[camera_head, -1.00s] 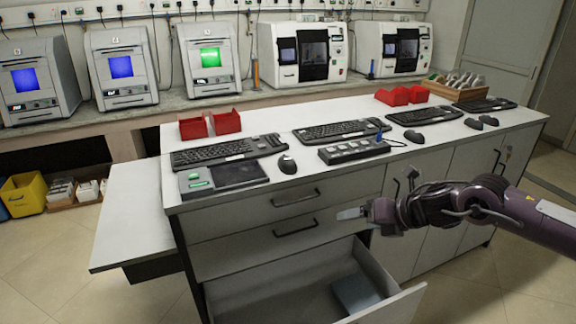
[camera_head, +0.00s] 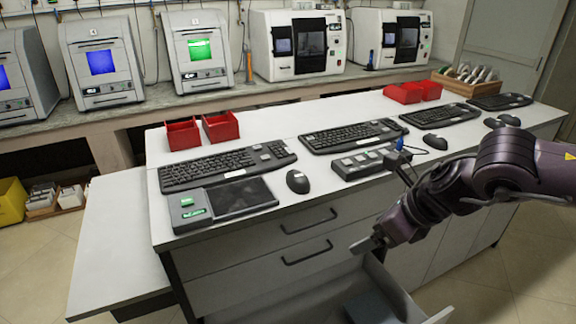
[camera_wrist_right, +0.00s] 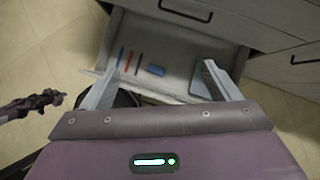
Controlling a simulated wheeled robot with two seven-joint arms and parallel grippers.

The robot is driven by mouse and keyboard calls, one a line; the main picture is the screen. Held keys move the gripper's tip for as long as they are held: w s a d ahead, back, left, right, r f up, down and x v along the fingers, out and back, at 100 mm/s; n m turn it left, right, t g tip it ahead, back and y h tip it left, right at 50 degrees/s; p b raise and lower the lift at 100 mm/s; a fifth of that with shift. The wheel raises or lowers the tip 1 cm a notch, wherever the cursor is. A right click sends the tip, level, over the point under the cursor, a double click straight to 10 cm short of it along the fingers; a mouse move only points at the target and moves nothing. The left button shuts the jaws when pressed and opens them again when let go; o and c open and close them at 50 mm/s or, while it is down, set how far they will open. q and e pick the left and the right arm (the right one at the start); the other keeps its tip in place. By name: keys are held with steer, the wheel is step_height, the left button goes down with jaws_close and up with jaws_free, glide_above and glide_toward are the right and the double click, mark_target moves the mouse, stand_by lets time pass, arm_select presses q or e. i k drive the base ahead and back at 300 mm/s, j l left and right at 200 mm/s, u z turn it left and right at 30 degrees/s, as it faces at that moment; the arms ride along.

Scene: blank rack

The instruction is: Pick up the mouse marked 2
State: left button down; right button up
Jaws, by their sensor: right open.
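Several dark mice lie on the white counter (camera_head: 270,127) in the head view: one left of centre (camera_head: 298,181), one farther right (camera_head: 435,141), and two close together near the right end (camera_head: 495,123) (camera_head: 510,120). No number is readable on any of them. My right gripper (camera_head: 367,243) is in front of the counter, above the open drawer and apart from every mouse. In the right wrist view its fingers (camera_wrist_right: 160,85) are wide apart with nothing between them. A purple arm, likely my left one, shows at the left edge there; its jaws are too small to tell.
The open drawer (camera_wrist_right: 180,50) holds pens and small blue items. Machines line the back bench.

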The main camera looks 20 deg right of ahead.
mark_target(296, 181)
steer(key=i, duration=0.85)
